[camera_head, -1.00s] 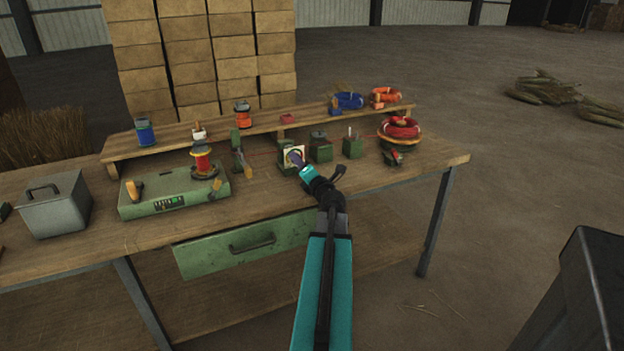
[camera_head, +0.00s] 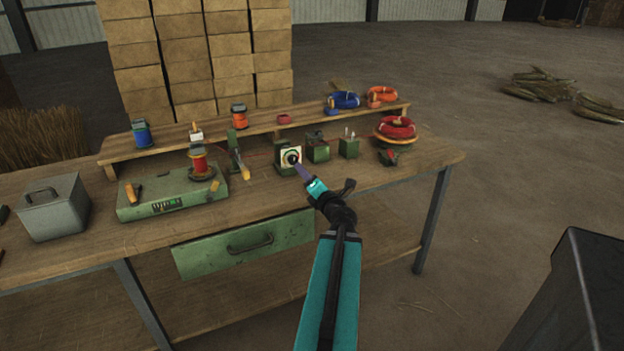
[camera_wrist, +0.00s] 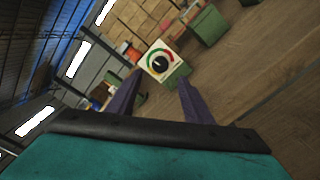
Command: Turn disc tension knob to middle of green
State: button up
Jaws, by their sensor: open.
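The disc tension knob (camera_wrist: 159,64) is a black round knob on a cream dial plate (camera_wrist: 149,55) with a coloured arc, green on the left and red on the right as the wrist view shows it. The plate is on the front of a small green box (camera_head: 283,161) on the workbench. My gripper (camera_wrist: 157,95) is open and empty, its two purple fingers spread on either side of the lower dial area in the wrist view. In the head view my gripper (camera_head: 301,172) is in front of and slightly right of the dial, apart from the knob. The knob's pointer is too small to read surely.
Other green boxes (camera_head: 318,150) stand right of the dial box. A lever tool with yellow handle (camera_head: 241,165) and a green winding unit (camera_head: 160,205) are to the left. A red coil (camera_head: 397,128) sits at the right. The bench front (camera_head: 260,200) is clear.

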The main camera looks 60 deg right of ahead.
jog(key=shift+r+p+v, duration=0.2)
jog(key=shift+p+v, duration=0.65)
jog(key=shift+p, duration=0.9)
jog(key=shift+s+a+p, duration=0.1)
jog(key=shift+s+p, duration=0.05)
jog(key=shift+p, duration=0.45)
jog(key=p+v, duration=0.2)
jog(key=p, duration=0.5)
jog(key=shift+s+a+f+p, duration=0.15)
jog(key=shift+p, duration=0.25)
jog(key=shift+s, duration=0.15)
